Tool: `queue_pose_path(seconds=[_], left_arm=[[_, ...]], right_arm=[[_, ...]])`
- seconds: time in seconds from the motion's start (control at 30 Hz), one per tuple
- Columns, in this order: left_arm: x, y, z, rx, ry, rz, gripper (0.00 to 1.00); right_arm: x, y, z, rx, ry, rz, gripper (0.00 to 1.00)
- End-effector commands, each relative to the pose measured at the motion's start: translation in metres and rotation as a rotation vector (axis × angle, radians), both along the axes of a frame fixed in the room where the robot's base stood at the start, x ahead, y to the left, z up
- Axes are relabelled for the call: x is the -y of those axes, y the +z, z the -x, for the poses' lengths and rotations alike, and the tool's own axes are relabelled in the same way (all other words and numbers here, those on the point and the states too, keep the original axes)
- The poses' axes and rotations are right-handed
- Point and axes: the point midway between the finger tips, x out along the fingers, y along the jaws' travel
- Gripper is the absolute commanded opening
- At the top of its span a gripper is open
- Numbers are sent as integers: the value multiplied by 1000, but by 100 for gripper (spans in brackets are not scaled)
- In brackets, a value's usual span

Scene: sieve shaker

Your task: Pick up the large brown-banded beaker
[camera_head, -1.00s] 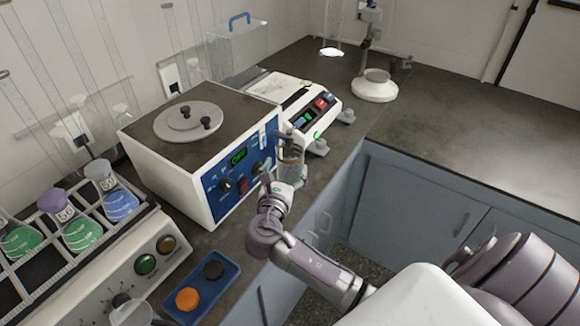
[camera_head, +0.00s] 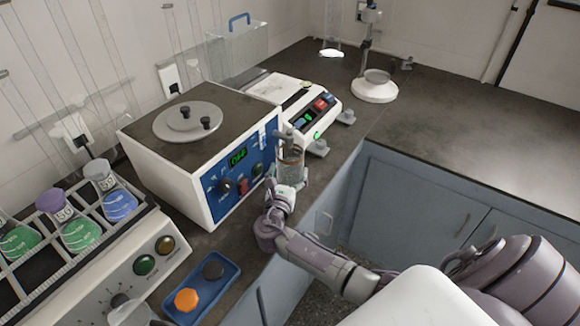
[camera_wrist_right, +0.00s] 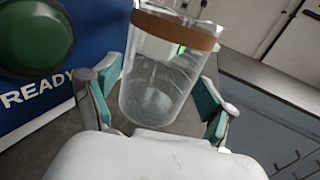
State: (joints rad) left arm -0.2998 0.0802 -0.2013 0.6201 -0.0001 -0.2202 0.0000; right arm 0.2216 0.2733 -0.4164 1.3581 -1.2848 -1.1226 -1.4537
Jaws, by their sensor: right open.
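The large clear beaker with a brown band near its rim (camera_wrist_right: 160,85) stands upright between the open fingers of my right gripper (camera_wrist_right: 158,98) in the right wrist view. I cannot tell whether either finger touches it. In the head view the beaker (camera_head: 291,158) stands on the dark counter in front of the blue panel, with its lower part hidden by my right gripper (camera_head: 288,180). My left gripper is not in view.
The white machine with a blue control panel (camera_head: 240,170) is close on the left of the beaker. A balance (camera_head: 312,110) stands just behind. A blue tray (camera_head: 203,290) with orange and black round pieces lies in front, near the counter edge. A flask shaker (camera_head: 130,255) is at left.

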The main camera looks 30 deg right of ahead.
Motion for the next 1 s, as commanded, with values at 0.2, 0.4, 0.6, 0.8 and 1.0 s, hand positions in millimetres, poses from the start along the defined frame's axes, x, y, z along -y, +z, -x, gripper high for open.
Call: queue_pose_path(seconds=[0.2,0.4,0.6,0.8,1.0], left_arm=[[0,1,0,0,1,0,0],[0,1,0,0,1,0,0],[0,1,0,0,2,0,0],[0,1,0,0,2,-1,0],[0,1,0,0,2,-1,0]], right_arm=[[14,0,-14,0,0,-1,84],[14,0,-14,-1,1,-2,84],[14,0,-14,0,0,-1,52],[14,1,-14,2,0,-1,20],[14,1,-14,1,0,-1,20]])
